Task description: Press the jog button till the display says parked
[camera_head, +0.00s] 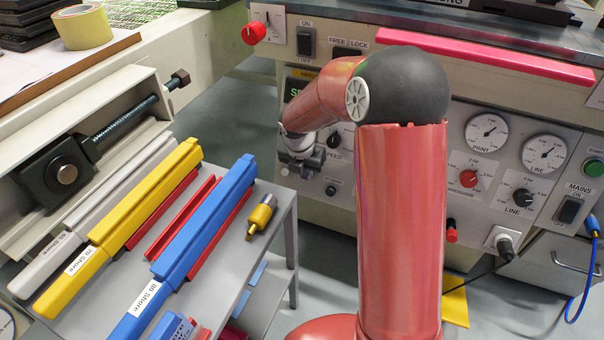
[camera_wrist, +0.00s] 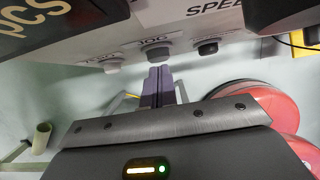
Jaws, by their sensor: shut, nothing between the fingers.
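The jog button (camera_wrist: 156,53) is a dark round knob under the label "JOG" in the wrist view. My gripper (camera_wrist: 160,70) is shut and empty, its fingertips just below the button. I cannot tell whether they touch it. In the head view my gripper (camera_head: 302,168) is in front of the machine panel, and my arm hides the jog button. The display (camera_head: 296,88) shows green letters starting "SP"; my arm covers the rest. In the wrist view a corner of a dark panel (camera_wrist: 40,14) reads "pcs".
A lighter button (camera_wrist: 111,66) and a dark one (camera_wrist: 207,47) flank the jog button. Gauges, knobs and a mains switch (camera_head: 570,209) fill the panel's right.

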